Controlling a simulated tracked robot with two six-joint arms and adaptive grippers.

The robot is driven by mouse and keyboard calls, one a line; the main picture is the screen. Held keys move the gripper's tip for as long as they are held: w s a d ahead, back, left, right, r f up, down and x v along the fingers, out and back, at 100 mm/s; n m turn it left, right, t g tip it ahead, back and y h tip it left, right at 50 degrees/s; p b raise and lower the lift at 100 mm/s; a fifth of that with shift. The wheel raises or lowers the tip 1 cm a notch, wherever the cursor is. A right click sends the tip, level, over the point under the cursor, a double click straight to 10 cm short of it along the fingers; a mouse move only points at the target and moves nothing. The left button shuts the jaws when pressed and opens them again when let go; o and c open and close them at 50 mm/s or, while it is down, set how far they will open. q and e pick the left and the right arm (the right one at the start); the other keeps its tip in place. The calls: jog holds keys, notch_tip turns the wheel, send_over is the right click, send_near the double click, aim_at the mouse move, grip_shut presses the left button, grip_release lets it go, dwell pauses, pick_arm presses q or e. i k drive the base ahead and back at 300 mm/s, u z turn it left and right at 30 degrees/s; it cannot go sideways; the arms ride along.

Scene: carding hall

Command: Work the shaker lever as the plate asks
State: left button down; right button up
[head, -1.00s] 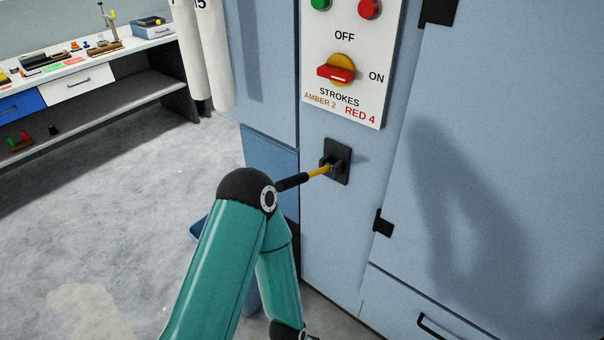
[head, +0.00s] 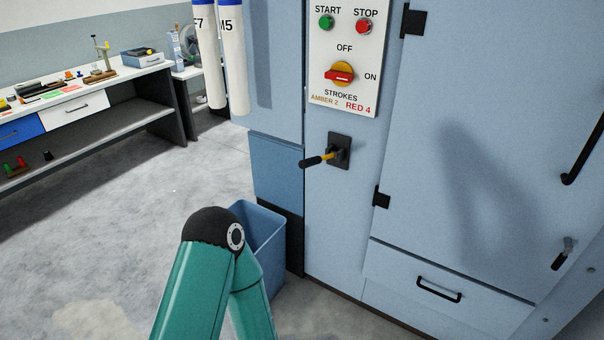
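The shaker lever (head: 321,160) has a black grip on a yellow shaft and sticks out of a dark mounting plate (head: 343,150) on the blue machine. The white plate (head: 340,50) above it reads START, STOP, OFF, ON, and STROKES with AMBER 2 and RED 4. It carries a green button (head: 326,22), a red button (head: 364,27) and a red switch handle (head: 339,76) on a yellow disc. The switch handle lies about level. A green arm of mine rises below the lever, its black joint apart from the grip. Neither gripper shows.
A blue bin (head: 262,222) stands at the machine's foot, behind my arm. A door with black hinges and a drawer (head: 440,290) fill the right side. Two white tubes hang at the upper left. A workbench (head: 150,66) with small items stands far left, with open floor before it.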

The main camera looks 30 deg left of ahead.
aim_at(308, 162)
jog(key=k, duration=0.45)
jog(key=u, duration=0.25)
jog(key=i, duration=0.65)
jog(key=u, duration=0.8)
jog(key=i, duration=1.65)
jog(key=z, duration=0.65)
